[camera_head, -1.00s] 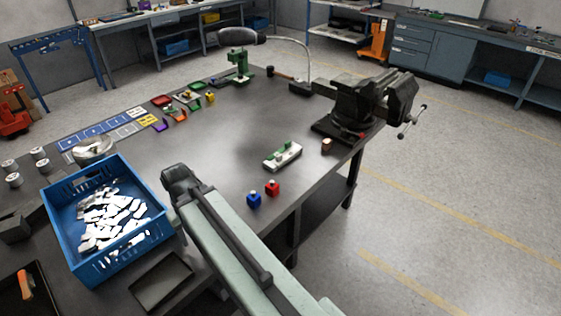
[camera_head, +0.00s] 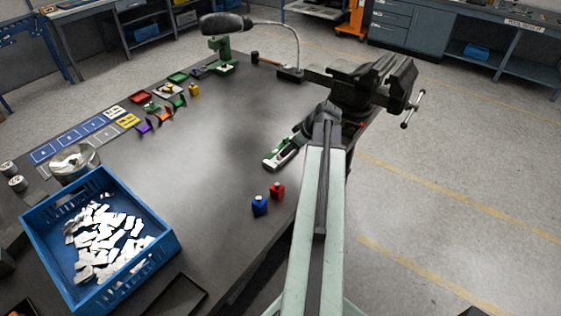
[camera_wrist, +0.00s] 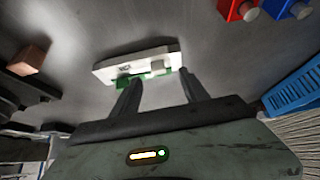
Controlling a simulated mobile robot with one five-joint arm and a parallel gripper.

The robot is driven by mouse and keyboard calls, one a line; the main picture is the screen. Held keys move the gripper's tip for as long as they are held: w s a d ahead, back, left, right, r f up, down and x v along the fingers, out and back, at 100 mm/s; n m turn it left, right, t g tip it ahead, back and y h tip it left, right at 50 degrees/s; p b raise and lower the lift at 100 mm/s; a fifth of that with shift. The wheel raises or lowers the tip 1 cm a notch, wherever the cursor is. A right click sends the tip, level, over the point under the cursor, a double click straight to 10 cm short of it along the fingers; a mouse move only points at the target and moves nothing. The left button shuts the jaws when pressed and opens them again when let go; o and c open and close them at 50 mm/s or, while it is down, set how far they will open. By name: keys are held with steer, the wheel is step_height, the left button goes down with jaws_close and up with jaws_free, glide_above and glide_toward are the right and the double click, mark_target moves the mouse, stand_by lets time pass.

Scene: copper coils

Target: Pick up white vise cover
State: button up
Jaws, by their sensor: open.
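The white vise cover (camera_head: 278,158), a white block with green parts, lies on the dark workbench, partly hidden by my arm in the head view. In the wrist view it (camera_wrist: 108,72) lies just beyond my fingertips, its green parts facing me. My gripper (camera_wrist: 157,77) is open, its two fingers apart and pointing toward the cover, with nothing held. Whether the fingertips touch it cannot be told. The black vise (camera_head: 368,88) is at the bench's right corner, beyond my arm.
Red (camera_head: 277,191) and blue (camera_head: 259,206) blocks stand near the cover. A copper-coloured block (camera_wrist: 28,61) is at left in the wrist view. A blue crate (camera_head: 172,245) of white pieces stands at left. The middle of the bench is clear.

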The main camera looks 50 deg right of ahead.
mark_target(283, 160)
steer(key=b+x, duration=0.1)
steer(key=x, duration=0.1)
steer(key=b+x, duration=0.4)
steer(key=x, duration=0.1)
steer(key=shift+s+d+f, duration=0.1)
steer(key=shift+s+d, duration=0.05)
steer(key=shift+d, duration=0.2)
jaws_close()
